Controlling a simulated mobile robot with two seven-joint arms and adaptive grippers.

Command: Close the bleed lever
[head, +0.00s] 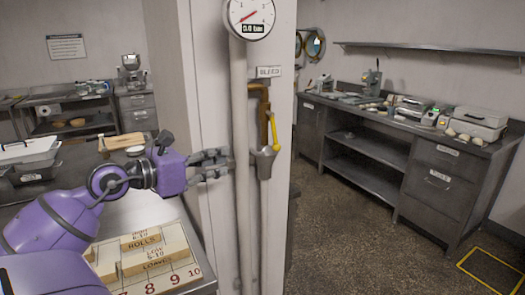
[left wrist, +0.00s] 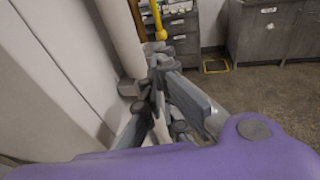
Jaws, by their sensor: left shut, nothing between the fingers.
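The bleed lever (head: 273,132) is yellow and slim, and stands nearly upright, slightly tilted, beside a brass pipe under the BLEED sign (head: 269,71). A grey funnel-like cup (head: 264,161) sits just below it. My left gripper (head: 229,160) is shut and empty, pointing right at the pale vertical pipe (head: 240,110), left of and a little below the lever. Whether its tips touch the pipe I cannot tell. In the left wrist view the lever (left wrist: 158,20) shows beyond the closed fingers (left wrist: 156,75). My right gripper is not in view.
A round gauge (head: 250,15) is above the pipes, its needle pointing lower left. The white column (head: 205,90) stands close behind my gripper. A numbered board with wooden blocks (head: 150,250) lies below my left arm. Open floor (head: 350,220) is to the right, before a counter (head: 440,165).

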